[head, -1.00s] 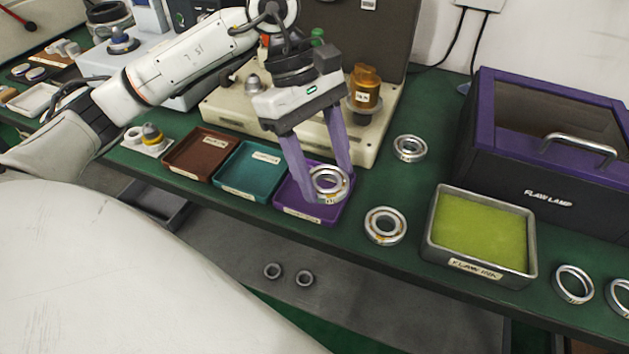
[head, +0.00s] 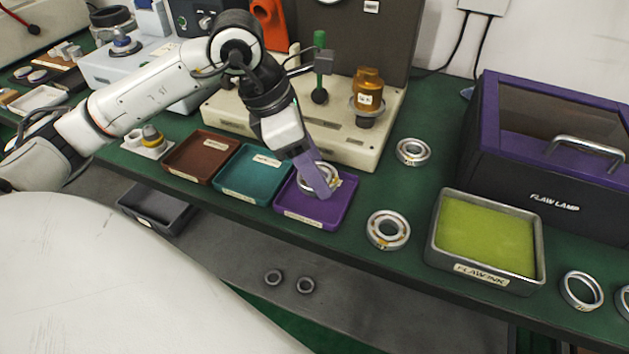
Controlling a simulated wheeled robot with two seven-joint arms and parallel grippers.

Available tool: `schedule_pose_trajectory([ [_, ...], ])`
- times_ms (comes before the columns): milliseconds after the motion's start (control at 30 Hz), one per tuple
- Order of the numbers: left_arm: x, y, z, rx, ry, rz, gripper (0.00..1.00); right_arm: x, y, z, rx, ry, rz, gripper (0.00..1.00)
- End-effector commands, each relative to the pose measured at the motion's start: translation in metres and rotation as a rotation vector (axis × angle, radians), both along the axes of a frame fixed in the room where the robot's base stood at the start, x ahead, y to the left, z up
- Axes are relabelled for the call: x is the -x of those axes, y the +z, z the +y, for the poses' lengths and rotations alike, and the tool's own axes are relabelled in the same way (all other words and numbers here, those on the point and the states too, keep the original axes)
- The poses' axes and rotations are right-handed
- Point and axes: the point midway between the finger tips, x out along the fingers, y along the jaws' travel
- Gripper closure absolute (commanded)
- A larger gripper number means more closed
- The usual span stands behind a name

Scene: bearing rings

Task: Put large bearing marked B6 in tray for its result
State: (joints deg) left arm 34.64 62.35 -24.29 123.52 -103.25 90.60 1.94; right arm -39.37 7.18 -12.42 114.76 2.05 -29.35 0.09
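My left gripper (head: 318,182) reaches down over the purple tray (head: 310,213), its near finger covering part of a silver bearing ring (head: 306,184). The gripper appears shut on this ring. The ring is in or just above the tray's back part; I cannot tell whether it touches the floor. No B6 mark is legible on it. A teal tray (head: 246,188) and a brown tray (head: 196,165) stand to the left; their labels are too small to read. My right gripper is not in view.
Other bearings lie on the green bench: one at the back (head: 412,152), one in front (head: 388,229), one at the right (head: 581,290) and one cut by the edge. The flaw ink tray (head: 540,262) and flaw lamp box (head: 540,180) stand right. A beige tester (head: 225,105) stands behind.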

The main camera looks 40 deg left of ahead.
Motion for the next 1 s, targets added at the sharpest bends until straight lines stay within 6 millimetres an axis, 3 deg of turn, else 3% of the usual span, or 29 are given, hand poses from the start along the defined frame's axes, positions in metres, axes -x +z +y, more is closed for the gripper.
schedule_pose_trajectory([
  [200, 0.000, -0.031, 0.000, 0.000, 0.001, 0.002, 0.78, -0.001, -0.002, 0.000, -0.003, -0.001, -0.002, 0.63],
  [633, 0.000, -0.039, 0.000, 0.000, -0.001, -0.002, 0.78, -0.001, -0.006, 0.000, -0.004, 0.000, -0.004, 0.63],
  [667, 0.000, -0.038, 0.000, 0.000, -0.001, 0.000, 0.42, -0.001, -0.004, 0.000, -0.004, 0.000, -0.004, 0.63],
  [700, 0.000, -0.038, 0.000, 0.000, -0.001, 0.001, 0.37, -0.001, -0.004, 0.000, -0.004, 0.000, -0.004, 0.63],
  [1000, 0.000, -0.036, 0.000, 0.000, -0.001, 0.001, 0.37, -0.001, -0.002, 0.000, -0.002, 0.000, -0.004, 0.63],
])
